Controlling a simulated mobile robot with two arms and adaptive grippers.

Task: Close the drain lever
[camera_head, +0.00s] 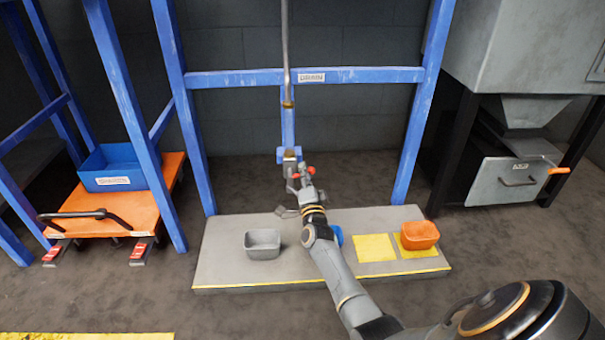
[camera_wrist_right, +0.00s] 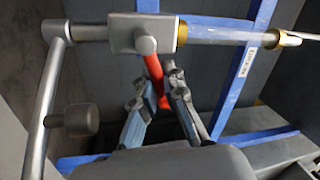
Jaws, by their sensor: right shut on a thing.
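The red drain lever (camera_wrist_right: 157,80) hangs from the grey valve body (camera_wrist_right: 147,33) in the right wrist view. In the head view only a small red end of the lever (camera_head: 311,170) shows beside my gripper. My right gripper (camera_wrist_right: 162,100) has its two fingers on either side of the lever and is shut on it. In the head view the right gripper (camera_head: 301,182) is just below the valve body (camera_head: 289,155), under the vertical pipe (camera_head: 286,50). The DRAIN label (camera_head: 311,77) is on the blue crossbar. My left gripper is not in view.
A grey platform (camera_head: 222,240) below holds a grey bin (camera_head: 263,245), a yellow square (camera_head: 375,247) and an orange bin (camera_head: 419,235). Blue posts (camera_head: 417,110) flank the valve. An orange cart (camera_head: 110,208) with a blue bin (camera_head: 112,172) stands left; a grey hopper (camera_head: 510,45) stands right.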

